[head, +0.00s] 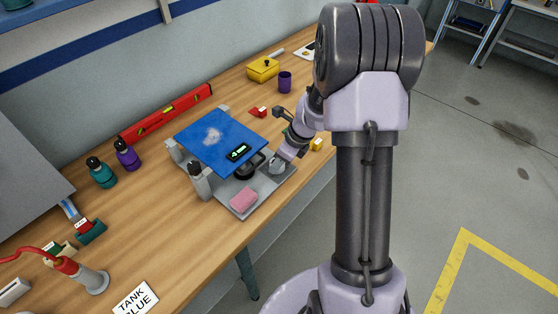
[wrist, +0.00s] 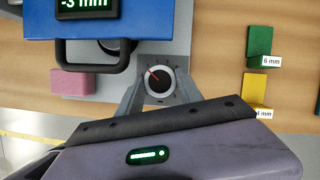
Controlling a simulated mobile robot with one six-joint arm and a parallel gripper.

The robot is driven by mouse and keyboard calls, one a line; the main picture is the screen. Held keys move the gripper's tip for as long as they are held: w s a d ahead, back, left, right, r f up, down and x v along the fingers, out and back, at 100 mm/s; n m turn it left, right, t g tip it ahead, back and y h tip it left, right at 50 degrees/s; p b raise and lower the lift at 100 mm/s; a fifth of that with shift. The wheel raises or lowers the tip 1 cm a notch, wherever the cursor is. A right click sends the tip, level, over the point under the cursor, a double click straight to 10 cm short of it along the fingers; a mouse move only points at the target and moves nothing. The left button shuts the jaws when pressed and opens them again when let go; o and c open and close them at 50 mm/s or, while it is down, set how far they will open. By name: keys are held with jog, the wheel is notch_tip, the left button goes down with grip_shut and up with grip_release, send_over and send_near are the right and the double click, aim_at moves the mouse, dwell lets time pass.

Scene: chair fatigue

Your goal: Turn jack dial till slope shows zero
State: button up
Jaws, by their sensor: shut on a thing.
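A blue plate (head: 212,138) sits on a grey jack base (head: 222,195) on the bench. Its small display (head: 238,152) shows in the head view; in the wrist view the display (wrist: 88,5) reads -3 mm. The jack dial (wrist: 158,82) has a black face, a pale rim and a red pointer aimed up and left. My gripper (wrist: 159,92) is shut on the dial, one finger on each side of it. In the head view my gripper (head: 277,163) reaches the base's right side, and the dial is hard to make out there. A black handle (wrist: 95,56) is close to its left.
A pink block (head: 244,200) lies on the base. Green (wrist: 259,46) and yellow (wrist: 256,90) blocks stand right of the dial. A red level (head: 168,112), purple (head: 127,156) and teal bottles (head: 101,174) stand behind and left. Bare wood lies in front.

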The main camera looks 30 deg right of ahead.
jog(key=m+h, duration=0.1)
jog(key=m, duration=0.1)
jog(key=m+t+h+p, duration=0.1)
jog(key=m, duration=0.2)
jog(key=shift+a+m, duration=0.15)
jog(key=shift+m, duration=0.15)
dwell(0.4)
jog(key=o, duration=1.1)
jog(key=a+p+v, duration=0.1)
jog(key=p+v, duration=0.9)
jog(key=v, duration=0.7)
jog(key=shift+d+r, duration=0.25)
jog(key=shift+d, duration=0.05)
